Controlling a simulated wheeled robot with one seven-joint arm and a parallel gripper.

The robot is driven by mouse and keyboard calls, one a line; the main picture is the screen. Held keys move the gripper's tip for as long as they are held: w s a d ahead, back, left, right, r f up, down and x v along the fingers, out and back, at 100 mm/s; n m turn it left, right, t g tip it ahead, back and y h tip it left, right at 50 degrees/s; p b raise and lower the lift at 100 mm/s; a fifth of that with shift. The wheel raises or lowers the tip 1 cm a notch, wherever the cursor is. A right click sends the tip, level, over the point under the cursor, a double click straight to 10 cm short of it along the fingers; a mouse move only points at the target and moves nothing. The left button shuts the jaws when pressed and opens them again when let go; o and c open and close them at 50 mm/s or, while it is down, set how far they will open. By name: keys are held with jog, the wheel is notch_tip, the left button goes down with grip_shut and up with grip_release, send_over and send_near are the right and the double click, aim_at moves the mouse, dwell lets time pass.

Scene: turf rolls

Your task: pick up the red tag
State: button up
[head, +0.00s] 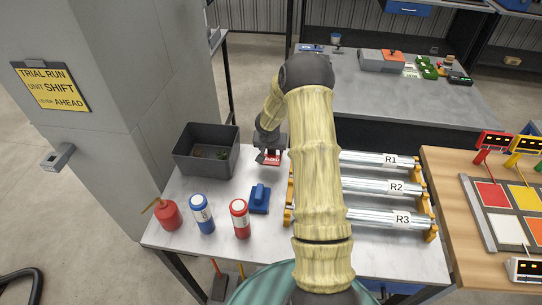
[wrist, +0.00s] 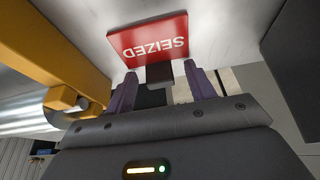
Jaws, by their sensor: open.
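The red tag (head: 270,157) lies on the white table. In the wrist view the red tag (wrist: 150,40) shows the word "SEIZED" upside down, flat on the pale surface. My gripper (head: 268,151) is over the tag from above in the head view. In the wrist view my gripper (wrist: 158,80) has its two purple fingers apart, at the tag's near edge, with a dark block between them. I cannot tell whether the fingers touch the tag. My arm hides part of the table.
A grey bin (head: 207,164) stands left of the gripper. A blue block (head: 260,199), a red can (head: 240,218), a blue can (head: 202,213) and a red oil can (head: 168,213) are nearer. Steel rollers (head: 375,187) in a yellow rack (head: 289,198) lie close on the right.

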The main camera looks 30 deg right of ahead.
jog(key=c, duration=1)
jog(key=shift+c, duration=0.2)
notch_tip(320, 180, up, 10)
dwell(0.4)
